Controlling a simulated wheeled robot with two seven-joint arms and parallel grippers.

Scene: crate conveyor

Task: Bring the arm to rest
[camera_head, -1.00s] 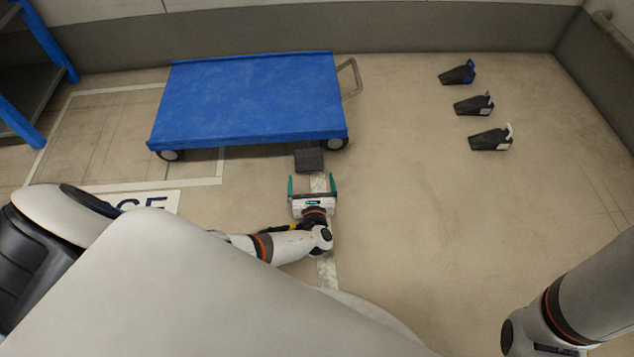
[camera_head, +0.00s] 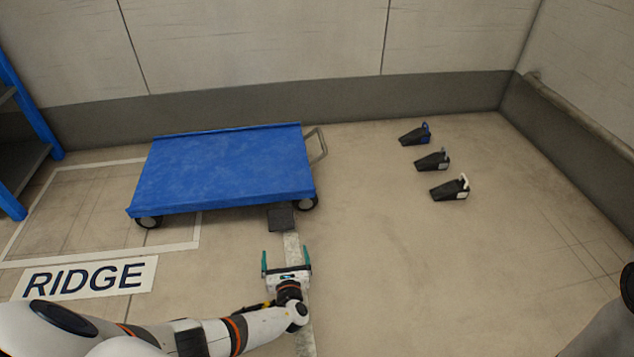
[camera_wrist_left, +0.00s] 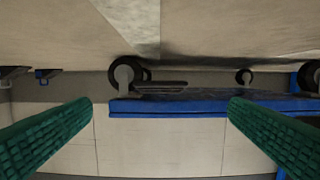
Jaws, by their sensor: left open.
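My left gripper (camera_head: 286,262) is open and empty. It is low over the floor, in front of the blue cart and short of the dark block by its wheel. Its two green fingers stand wide apart in the left wrist view (camera_wrist_left: 160,130), with nothing between them but the cart further off. That wrist view is upside down. My left arm comes in from the lower left, stretched forward. My right gripper is out of view; only part of my right arm shows at the lower right edge.
A blue flat cart (camera_head: 225,168) on wheels stands ahead, with a dark block (camera_head: 281,219) at its near right wheel. A sign (camera_head: 88,278) reads RIDGE. Blue shelving (camera_head: 35,115) stands left.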

